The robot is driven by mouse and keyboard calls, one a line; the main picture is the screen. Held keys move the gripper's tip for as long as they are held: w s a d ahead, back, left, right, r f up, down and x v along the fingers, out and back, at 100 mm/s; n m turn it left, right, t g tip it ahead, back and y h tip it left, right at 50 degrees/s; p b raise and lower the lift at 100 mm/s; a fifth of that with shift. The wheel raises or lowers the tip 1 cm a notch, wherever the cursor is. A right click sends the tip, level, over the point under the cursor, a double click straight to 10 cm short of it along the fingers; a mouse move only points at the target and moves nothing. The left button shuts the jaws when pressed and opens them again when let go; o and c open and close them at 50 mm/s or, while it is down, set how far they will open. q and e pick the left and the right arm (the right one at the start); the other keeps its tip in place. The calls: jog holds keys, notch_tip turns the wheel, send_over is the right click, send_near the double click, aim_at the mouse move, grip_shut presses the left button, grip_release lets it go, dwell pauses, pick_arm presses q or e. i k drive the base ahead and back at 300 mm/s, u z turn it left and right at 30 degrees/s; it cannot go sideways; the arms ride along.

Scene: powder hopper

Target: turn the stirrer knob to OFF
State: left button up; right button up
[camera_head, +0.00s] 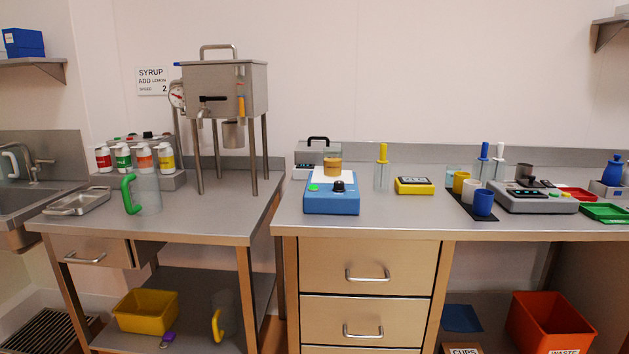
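The blue stirrer (332,207) stands on the right-hand counter, near its left end. Its black knob (338,186) is on the sloped front, right of a bright green light or button (313,188). The knob's pointer and any OFF mark are too small to read. A tan container (332,167) sits on the stirrer's white top plate. Neither of my grippers is in view.
A yellow device (414,186) and a cylinder with a yellow-topped tool (382,168) stand right of the stirrer. A grey case (318,151) is behind it. The counter in front is clear. A steel hopper (224,89) stands on the left table, across a gap.

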aim_at(339, 187)
jog(key=u, duration=0.7)
jog(key=i, duration=0.8)
jog(key=u, duration=0.45)
